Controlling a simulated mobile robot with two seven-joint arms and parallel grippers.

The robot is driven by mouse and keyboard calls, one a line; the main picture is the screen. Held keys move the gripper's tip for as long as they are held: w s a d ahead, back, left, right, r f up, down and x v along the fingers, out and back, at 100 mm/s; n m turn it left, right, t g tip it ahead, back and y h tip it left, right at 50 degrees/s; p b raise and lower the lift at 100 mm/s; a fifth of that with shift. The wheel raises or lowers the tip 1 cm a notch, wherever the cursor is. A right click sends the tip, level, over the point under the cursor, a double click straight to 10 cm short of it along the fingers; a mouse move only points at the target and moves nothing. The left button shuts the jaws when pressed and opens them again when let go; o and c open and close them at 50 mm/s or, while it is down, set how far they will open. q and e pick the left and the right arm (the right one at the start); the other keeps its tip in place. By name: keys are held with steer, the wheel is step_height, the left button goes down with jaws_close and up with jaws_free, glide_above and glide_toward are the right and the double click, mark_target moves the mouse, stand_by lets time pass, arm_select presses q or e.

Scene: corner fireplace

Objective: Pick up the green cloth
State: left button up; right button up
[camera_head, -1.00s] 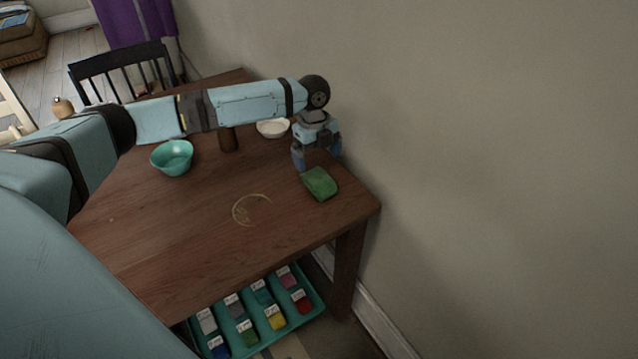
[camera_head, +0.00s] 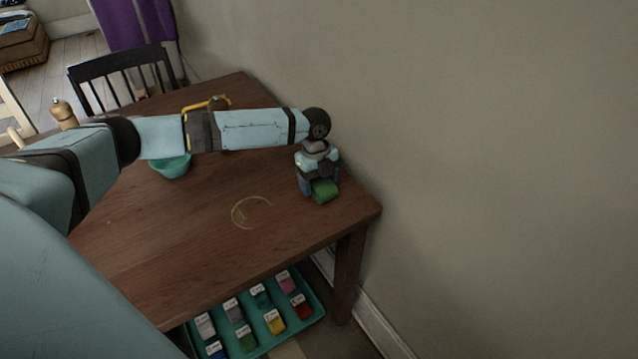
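The green cloth (camera_head: 325,191), a small folded block, lies on the wooden table (camera_head: 200,240) near its right corner. My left gripper (camera_head: 321,183) points down over the cloth, with one finger at its left side and one at its right. The fingers look spread about as wide as before, so it appears open around the cloth. The gripper hides the back part of the cloth. Whether the fingers touch it is too small to tell. My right gripper is not in view.
A teal bowl (camera_head: 171,168) is partly hidden under my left arm. A yellow curved object (camera_head: 205,104) and a wooden grinder (camera_head: 63,113) show beyond the arm. The wall (camera_head: 480,180) stands close right of the table. A teal tray (camera_head: 262,343) of coloured items sits below.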

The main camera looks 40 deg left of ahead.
mark_target(319, 178)
arm_select(q)
steer(key=c, duration=0.4)
steer(key=shift+c, duration=0.3)
steer(key=shift+r, duration=0.1)
step_height(319, 178, up, 20)
steer(key=p, duration=0.3)
